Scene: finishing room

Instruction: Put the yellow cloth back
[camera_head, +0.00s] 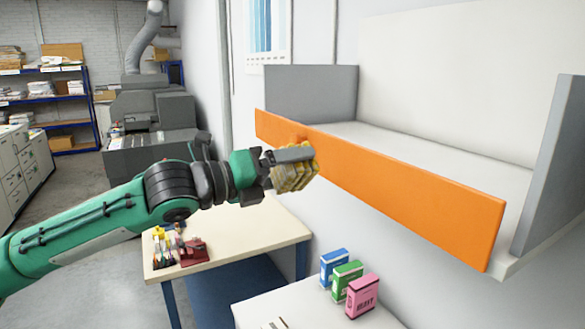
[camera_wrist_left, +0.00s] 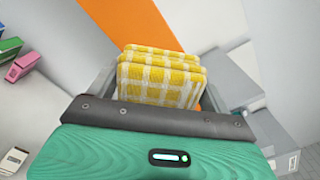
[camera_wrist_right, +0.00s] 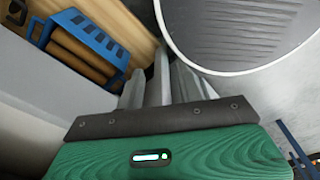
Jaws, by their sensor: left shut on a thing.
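The yellow cloth (camera_head: 297,179) is a folded yellow-and-white checked pad. My left gripper (camera_head: 290,160) is shut on it and holds it in the air by the left part of the orange front board (camera_head: 400,192) of a wall shelf. The cloth (camera_wrist_left: 158,82) also shows in the left wrist view, between the fingers, with the orange board behind it. I cannot tell whether the cloth touches the board. The visible shelf floor (camera_head: 440,160) is bare. My right gripper (camera_wrist_right: 163,60) shows only in the right wrist view, its fingers close together with nothing visible between them.
Grey panels (camera_head: 312,92) close the shelf's ends. Below are a table (camera_head: 230,235) with small red and yellow items and a white surface (camera_head: 300,305) with blue, green and pink boxes (camera_head: 362,296). A blue rack (camera_wrist_right: 90,38) and a large round grey thing (camera_wrist_right: 240,30) are near my right gripper.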

